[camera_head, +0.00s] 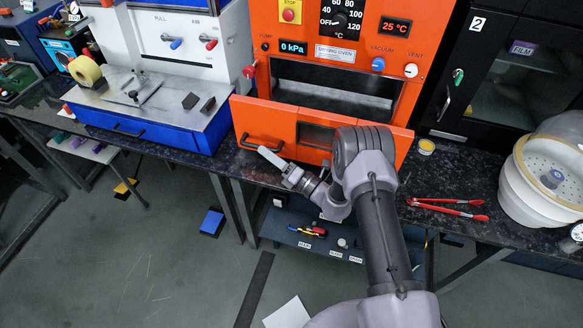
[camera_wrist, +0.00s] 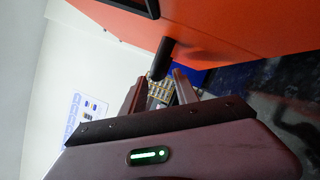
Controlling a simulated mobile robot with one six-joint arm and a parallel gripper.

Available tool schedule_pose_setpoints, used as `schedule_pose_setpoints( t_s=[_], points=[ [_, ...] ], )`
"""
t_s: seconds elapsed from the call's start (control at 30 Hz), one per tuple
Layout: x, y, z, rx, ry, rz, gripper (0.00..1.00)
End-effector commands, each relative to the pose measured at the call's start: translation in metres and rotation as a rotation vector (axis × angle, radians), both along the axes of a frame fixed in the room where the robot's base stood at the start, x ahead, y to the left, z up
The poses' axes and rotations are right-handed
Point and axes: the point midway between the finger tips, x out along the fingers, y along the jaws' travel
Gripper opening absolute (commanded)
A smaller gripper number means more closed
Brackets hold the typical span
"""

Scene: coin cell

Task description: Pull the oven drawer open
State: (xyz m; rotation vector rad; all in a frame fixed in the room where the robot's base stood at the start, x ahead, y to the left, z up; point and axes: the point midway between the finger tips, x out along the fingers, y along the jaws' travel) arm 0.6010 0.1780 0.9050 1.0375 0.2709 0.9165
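The oven drawer (camera_head: 308,119) is a wide orange front low on the orange oven, with a small dark window. The front appears to stand slightly forward of the oven body; I cannot tell how far. Its black bar handle (camera_head: 262,144) is on the left part. My gripper (camera_head: 265,155) is just in front of and below this handle. In the wrist view, my gripper's two fingers (camera_wrist: 160,84) stand apart with a gap between them. The end of a black bar, likely the handle (camera_wrist: 161,58), shows at the fingertips. I cannot tell whether they touch it.
A white round vessel (camera_head: 540,185) stands farther right. A blue-based press unit (camera_head: 150,128) is close on the left. The floor in front is mostly clear.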

Motion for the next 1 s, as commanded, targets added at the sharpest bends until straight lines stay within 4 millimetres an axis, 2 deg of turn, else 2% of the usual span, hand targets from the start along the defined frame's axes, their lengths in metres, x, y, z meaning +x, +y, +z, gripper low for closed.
schedule_pose_setpoints(
  t_s=[0.2, 0.43, 0.6, 1.0],
  points=[
    [-0.038, -0.050, -0.012, 0.002, 0.005, -0.006, 0.36],
    [-0.072, -0.091, -0.024, 0.002, 0.001, -0.004, 0.36],
    [-0.082, -0.101, -0.028, 0.001, 0.001, -0.001, 0.36],
    [-0.082, -0.101, -0.028, 0.000, 0.000, 0.001, 0.36]
  ],
)
